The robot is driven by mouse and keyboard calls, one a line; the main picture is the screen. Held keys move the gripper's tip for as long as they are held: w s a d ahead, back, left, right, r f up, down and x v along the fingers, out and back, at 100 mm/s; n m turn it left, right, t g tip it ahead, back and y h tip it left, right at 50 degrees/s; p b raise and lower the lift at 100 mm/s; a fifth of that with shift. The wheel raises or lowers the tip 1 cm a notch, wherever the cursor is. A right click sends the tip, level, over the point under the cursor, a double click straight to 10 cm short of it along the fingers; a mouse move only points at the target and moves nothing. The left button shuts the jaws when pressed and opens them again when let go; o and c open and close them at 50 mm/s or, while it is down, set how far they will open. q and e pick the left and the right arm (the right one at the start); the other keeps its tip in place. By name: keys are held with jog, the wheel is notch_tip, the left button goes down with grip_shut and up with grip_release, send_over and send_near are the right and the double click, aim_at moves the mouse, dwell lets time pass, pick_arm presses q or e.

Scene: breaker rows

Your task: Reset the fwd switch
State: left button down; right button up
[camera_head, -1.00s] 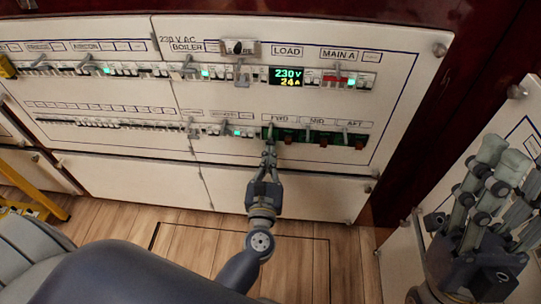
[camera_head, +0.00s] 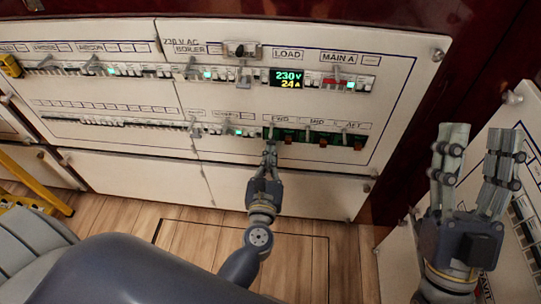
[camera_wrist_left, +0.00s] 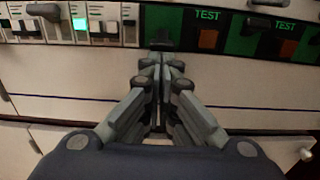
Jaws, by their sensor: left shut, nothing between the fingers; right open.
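The FWD switch is a green module (camera_head: 284,136) under the FWD label (camera_head: 277,118), at the left end of three green modules in the lower row. In the left wrist view its dark lever (camera_wrist_left: 162,42) hangs low, while the neighbouring lever (camera_wrist_left: 268,3) sits higher. My left gripper (camera_head: 269,150) is shut and empty, with its tips just below the FWD lever; I cannot tell whether they touch it. It also shows in the left wrist view (camera_wrist_left: 163,63). My right gripper (camera_head: 473,145) is open and empty at the right, away from the switch.
The MID lever (camera_head: 307,133) and AFT lever (camera_head: 344,134) stand close to the right. Breakers with a lit green lamp (camera_wrist_left: 81,23) are close to the left. The upper row has a lit display (camera_head: 286,77). Plain white panel (camera_head: 318,195) lies below.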

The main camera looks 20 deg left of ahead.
pick_arm(q)
jog(key=r+p+v, duration=0.3)
jog(key=v, duration=1)
jog(key=shift+s+p, duration=0.2)
jog(key=shift+p, duration=0.2)
pick_arm(e)
jog(key=w+f+g+h, duration=0.2)
jog(key=f+g, duration=0.3)
jog(key=f, duration=0.3)
jog(key=w+d+f+g+h, duration=0.1)
jog(key=w+f+g, duration=0.2)
jog(key=f+g, duration=0.2)
notch_tip(320, 180, down, 4)
jog(key=shift+w+d+r+h, duration=0.15)
jog(key=shift+h, duration=0.25)
dwell(0.3)
